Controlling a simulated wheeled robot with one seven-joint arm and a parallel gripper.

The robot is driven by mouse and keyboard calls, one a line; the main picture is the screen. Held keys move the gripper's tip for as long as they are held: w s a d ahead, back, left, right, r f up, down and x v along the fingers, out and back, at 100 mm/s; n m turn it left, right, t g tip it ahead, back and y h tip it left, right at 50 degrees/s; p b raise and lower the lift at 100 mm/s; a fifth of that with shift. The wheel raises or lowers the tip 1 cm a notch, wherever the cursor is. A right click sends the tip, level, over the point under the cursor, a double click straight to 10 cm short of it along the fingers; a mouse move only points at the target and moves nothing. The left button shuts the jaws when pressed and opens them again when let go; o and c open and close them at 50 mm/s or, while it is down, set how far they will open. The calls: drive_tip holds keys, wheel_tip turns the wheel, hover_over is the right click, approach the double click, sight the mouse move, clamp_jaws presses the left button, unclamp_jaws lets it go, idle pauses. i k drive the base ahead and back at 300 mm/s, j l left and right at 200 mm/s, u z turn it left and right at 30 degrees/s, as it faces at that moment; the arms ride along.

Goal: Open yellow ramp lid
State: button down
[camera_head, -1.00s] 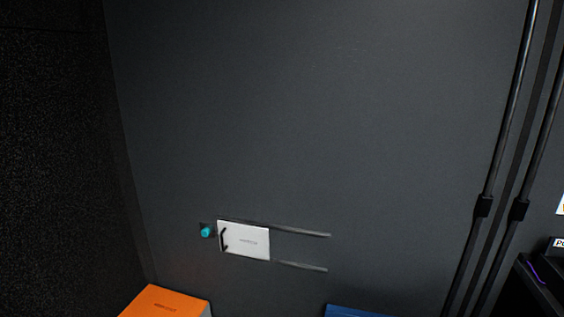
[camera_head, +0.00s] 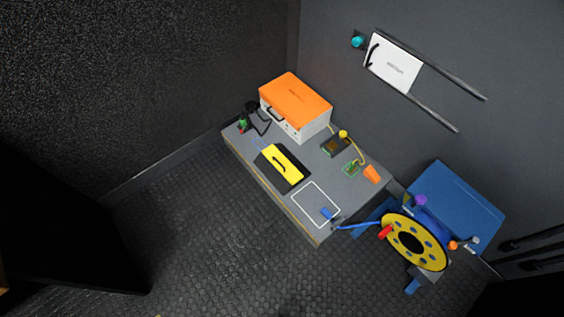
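The yellow ramp lid (camera_head: 282,165) is a small yellow panel with a dark handle across it. It lies flat and looks closed on a black base, on top of a low grey bench (camera_head: 290,205). It is near the middle of the head view. My gripper is not in this view, so its place relative to the lid cannot be seen.
An orange-topped white box (camera_head: 295,98) stands behind the lid. A yellow cable reel (camera_head: 413,241) and blue case (camera_head: 457,205) stand right. Floor in front (camera_head: 200,240) looks clear.

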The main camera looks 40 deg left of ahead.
sight(271, 153)
drive_tip(key=i+j+u, duration=0.35)
drive_tip(key=i+j, duration=0.15)
drive_tip(key=j, duration=0.25)
drive_tip(key=i+j+u, duration=0.35)
drive_tip(key=i+j, duration=0.2)
drive_tip(key=j, duration=0.1)
